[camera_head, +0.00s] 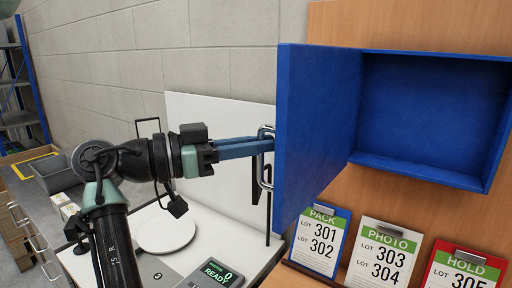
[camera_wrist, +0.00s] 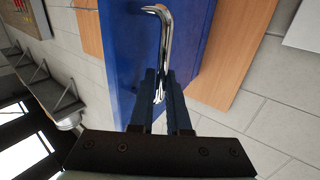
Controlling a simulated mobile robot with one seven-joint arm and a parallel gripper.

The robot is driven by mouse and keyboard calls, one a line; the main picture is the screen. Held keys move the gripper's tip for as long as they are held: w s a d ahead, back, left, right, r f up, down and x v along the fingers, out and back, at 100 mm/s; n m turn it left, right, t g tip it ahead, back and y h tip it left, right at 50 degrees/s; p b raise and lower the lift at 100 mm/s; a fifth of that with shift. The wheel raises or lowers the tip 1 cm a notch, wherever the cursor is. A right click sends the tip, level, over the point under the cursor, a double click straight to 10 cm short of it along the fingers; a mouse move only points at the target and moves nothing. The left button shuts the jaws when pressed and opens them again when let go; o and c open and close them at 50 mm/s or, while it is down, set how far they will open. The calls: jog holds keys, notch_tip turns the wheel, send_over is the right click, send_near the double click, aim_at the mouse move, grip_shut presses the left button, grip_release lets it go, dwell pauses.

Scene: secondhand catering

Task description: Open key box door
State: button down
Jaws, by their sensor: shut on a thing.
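The blue key box (camera_head: 432,118) is mounted on a wooden panel, and its inside shows bare and blue. Its blue door (camera_head: 310,135) stands wide open, swung out on the left side of the box. A metal bar handle (camera_head: 264,178) sits on the door's outer face. My gripper (camera_head: 266,145) reaches it from the left and its fingers are shut on the handle. In the wrist view the chrome handle (camera_wrist: 160,30) runs down between the fingertips, with the blue door (camera_wrist: 125,50) behind it.
Below the box, clipboards marked PACK (camera_head: 319,240), PHOTO (camera_head: 382,255) and HOLD (camera_head: 464,268) stand on a ledge. A scale with a round plate (camera_head: 166,234) and a READY display (camera_head: 216,274) is on the white counter under my arm. A grey bin (camera_head: 57,172) stands at left.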

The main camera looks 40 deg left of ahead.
jog(key=shift+w+d+r, duration=0.1)
jog(key=shift+w+d, duration=0.05)
jog(key=c, duration=1.2)
grip_release()
jog(key=o, duration=0.3)
jog(key=shift+w, duration=0.2)
jog(key=shift+s, duration=0.15)
jog(key=b+v, duration=0.4)
jog(key=v, duration=0.9)
